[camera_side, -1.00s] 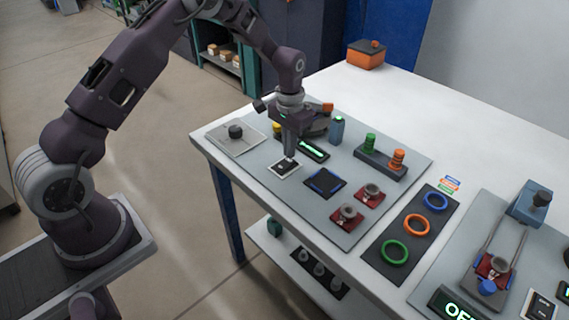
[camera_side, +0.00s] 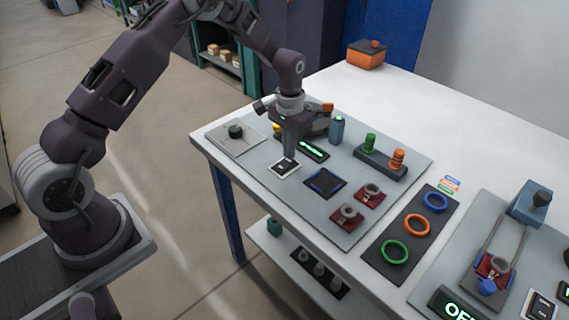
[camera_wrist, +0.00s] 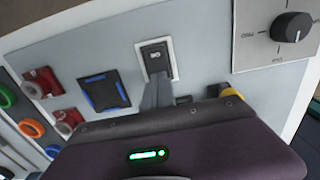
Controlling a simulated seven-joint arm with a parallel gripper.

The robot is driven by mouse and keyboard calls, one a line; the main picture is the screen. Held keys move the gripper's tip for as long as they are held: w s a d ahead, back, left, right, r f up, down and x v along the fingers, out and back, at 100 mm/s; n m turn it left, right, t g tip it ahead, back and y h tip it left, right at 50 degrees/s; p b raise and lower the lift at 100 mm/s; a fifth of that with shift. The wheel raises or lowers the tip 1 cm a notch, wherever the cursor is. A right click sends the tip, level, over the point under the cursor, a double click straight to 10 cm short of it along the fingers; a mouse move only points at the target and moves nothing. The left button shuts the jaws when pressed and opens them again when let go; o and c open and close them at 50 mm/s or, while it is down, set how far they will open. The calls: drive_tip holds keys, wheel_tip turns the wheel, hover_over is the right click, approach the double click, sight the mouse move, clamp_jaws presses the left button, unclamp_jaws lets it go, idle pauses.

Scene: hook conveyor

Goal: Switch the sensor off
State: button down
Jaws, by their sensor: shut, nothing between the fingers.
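A small black rocker switch on a white plate (camera_side: 284,169) lies on the near left of the grey panel. It also shows in the wrist view (camera_wrist: 157,53), with a light marking on its black face that is too small to read. My gripper (camera_side: 289,160) is shut and empty, pointing down at the far edge of this switch. In the wrist view the closed fingertips (camera_wrist: 157,82) overlap one end of the black rocker; I cannot tell whether they touch it. A green-lit slot display (camera_side: 313,148) sits just behind my gripper.
A black knob on a plate (camera_side: 235,131) is to the left. A blue-edged dark pad (camera_side: 325,182) and red fixtures (camera_side: 348,215) lie to the right. Green and orange posts (camera_side: 383,157) stand behind. Coloured rings (camera_side: 416,226) and a partly cut-off lit sign (camera_side: 456,304) are farther right.

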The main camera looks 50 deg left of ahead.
drive_tip(key=shift+f, duration=0.75)
drive_tip(key=shift+r, duration=3.55)
wheel_tip(320, 180, up, 10)
drive_tip(key=t, duration=0.1)
hover_over(283, 171)
drive_tip(key=s+d+r+t, duration=0.2)
drive_tip(key=s+r, duration=0.7)
drive_tip(key=s+d+r+t, duration=0.1)
drive_tip(key=s, duration=0.9)
drive_tip(key=s+d+r+t, duration=0.1)
drive_tip(key=s, duration=0.8)
drive_tip(key=shift+s+d+r+t, duration=0.25)
drive_tip(key=shift+s+d+t, duration=0.05)
drive_tip(key=shift+s+d, duration=0.1)
